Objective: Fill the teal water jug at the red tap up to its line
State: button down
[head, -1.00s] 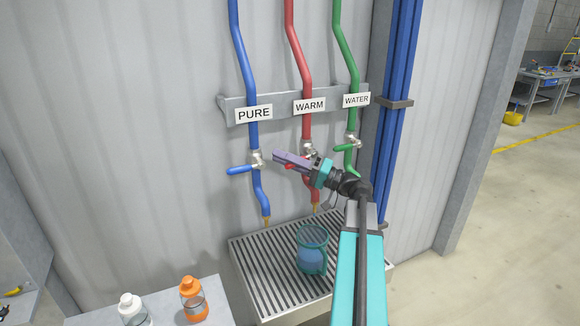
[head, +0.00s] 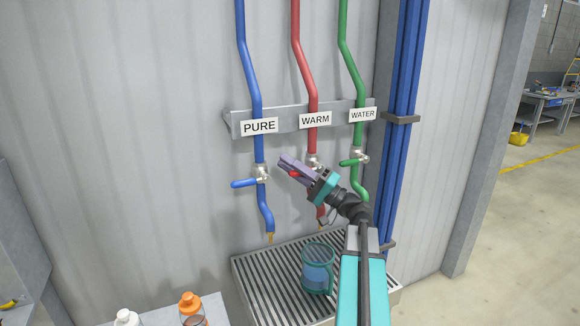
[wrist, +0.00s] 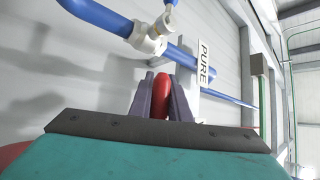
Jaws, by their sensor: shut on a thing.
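The teal jug (head: 318,276) stands upright on the slatted drain tray under the red tap's spout and holds bluish water. I cannot make out its line or a stream. The red tap (head: 312,160), on the pipe labelled WARM, is partly hidden by my gripper. My gripper (head: 287,166) has its grey-purple fingers around the red tap handle (head: 295,174). In the wrist view the red handle (wrist: 161,106) lies between the two fingertips.
A blue tap (head: 262,174) labelled PURE is left of my gripper, and a green tap (head: 359,157) labelled WATER is on the right. The drain tray (head: 252,290) is below. An orange-capped bottle (head: 190,303) and a white-capped bottle (head: 127,318) stand at lower left.

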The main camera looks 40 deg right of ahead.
jog(key=c, duration=1.7)
grip_release()
jog(key=shift+s+r, duration=0.1)
jog(key=shift+s, duration=0.05)
jog(key=shift+o, duration=0.2)
jog(key=b+v, duration=0.3)
jog(key=v, duration=1)
jog(key=shift+s+d+f, duration=0.15)
jog(key=shift+s+f, duration=0.05)
jog(key=shift+s, duration=0.05)
